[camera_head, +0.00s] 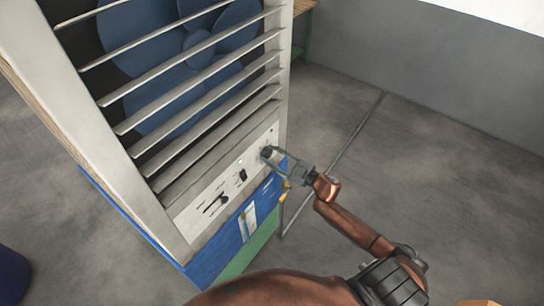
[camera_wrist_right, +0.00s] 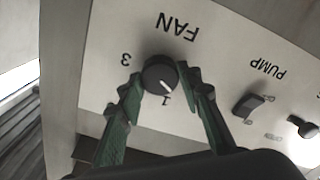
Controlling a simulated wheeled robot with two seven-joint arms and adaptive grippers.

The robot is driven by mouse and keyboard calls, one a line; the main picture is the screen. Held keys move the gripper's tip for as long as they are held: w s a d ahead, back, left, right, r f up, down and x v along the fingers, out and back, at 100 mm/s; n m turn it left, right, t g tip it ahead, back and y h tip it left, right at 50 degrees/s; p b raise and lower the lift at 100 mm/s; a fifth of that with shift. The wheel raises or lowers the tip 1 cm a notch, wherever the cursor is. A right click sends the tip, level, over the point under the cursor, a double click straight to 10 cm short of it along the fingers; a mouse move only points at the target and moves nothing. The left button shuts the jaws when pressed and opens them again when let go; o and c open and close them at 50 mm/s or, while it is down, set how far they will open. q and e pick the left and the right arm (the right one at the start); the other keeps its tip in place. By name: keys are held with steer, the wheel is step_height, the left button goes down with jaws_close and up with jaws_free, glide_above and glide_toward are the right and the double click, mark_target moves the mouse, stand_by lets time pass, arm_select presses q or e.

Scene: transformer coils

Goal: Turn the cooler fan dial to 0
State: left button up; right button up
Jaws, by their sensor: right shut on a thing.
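The cooler (camera_head: 130,190) stands at the left in the head view, with white slats, a blue fan behind them and a control panel (camera_head: 190,221) below. In the right wrist view the fan dial (camera_wrist_right: 158,73) is a round dark knob under upside-down "FAN" lettering. Its white pointer line points down and slightly right, close to the "1"; a "3" shows at the left. My right gripper (camera_head: 268,153) is at the panel's right end. Its two green fingers (camera_wrist_right: 166,92) sit on either side of the dial, shut on it. No "0" mark is visible. My left gripper is not in view.
A pump switch (camera_wrist_right: 250,105) and another dark knob (camera_wrist_right: 303,127) are on the same panel, to the right in the wrist view. Open grey floor (camera_head: 440,180) lies right of the cooler, with a wall (camera_head: 420,60) behind. A dark blue object (camera_head: 12,275) is at lower left.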

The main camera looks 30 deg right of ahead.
steer(key=n+b, duration=0.1)
steer(key=n, duration=0.4)
steer(key=shift+n, duration=0.4)
stand_by(0.3)
steer(key=o, duration=1.2)
steer(key=shift+c, duration=0.2)
steer(key=shift+s, duration=0.1)
steer(key=shift+s+d+f, duration=0.1)
steer(key=shift+s, duration=0.1)
steer(key=v, duration=1.1)
steer(key=shift+s, duration=0.2)
steer(key=shift+d+f, duration=0.1)
